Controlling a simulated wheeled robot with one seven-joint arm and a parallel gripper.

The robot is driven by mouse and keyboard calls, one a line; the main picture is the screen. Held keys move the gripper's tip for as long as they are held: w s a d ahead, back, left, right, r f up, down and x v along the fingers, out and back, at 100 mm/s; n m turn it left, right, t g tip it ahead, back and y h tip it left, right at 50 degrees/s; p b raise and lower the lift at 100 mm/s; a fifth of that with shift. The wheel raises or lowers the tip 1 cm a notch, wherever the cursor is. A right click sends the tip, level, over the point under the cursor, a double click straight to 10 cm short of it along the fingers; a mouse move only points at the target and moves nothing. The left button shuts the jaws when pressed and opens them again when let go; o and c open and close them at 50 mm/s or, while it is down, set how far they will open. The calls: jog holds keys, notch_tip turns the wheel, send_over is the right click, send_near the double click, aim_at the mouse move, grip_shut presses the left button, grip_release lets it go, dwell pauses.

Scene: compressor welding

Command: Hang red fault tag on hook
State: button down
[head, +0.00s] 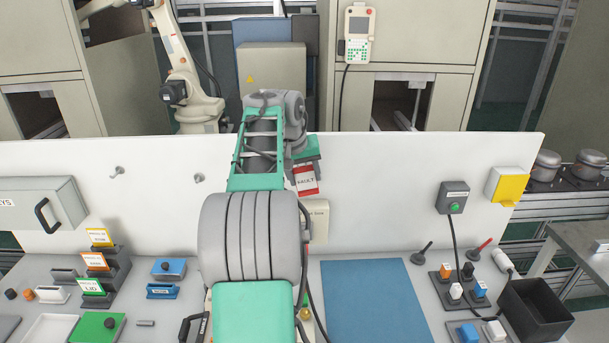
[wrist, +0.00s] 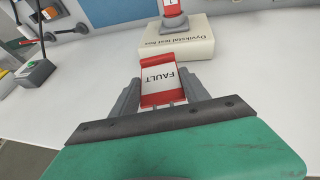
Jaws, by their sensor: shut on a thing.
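The red fault tag (head: 306,182) has a white face reading FAULT and shows below my gripper (head: 302,163) in front of the white panel. In the wrist view my gripper (wrist: 160,86) is shut on the fault tag (wrist: 159,77), with a grey finger on each side. Two small metal hooks show on the panel in the head view: a left hook (head: 118,172) and a right hook (head: 199,178). The tag is to the right of both hooks in the picture. My arm covers part of the panel between them and the tag.
A cream box (head: 316,222) is on the panel near the tag; the wrist view shows the box (wrist: 178,38) just beyond it. A grey KEYS cabinet (head: 42,215) is at left. A green-button box (head: 454,198) and yellow box (head: 508,186) are at right. A blue mat (head: 375,295) lies below.

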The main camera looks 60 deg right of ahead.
jog(key=shift+w+d+f+p, duration=0.2)
jog(key=shift+w+d+p, duration=0.15)
jog(key=shift+d, duration=0.2)
jog(key=shift+w+d+f+p, duration=0.2)
jog(key=shift+d+p, duration=0.2)
jog(key=shift+d, duration=0.1)
jog(key=shift+w+d+f+p, duration=0.2)
jog(key=shift+w+d+p, duration=0.15)
jog(key=shift+d, duration=0.2)
jog(key=shift+c, duration=2.3)
grip_release()
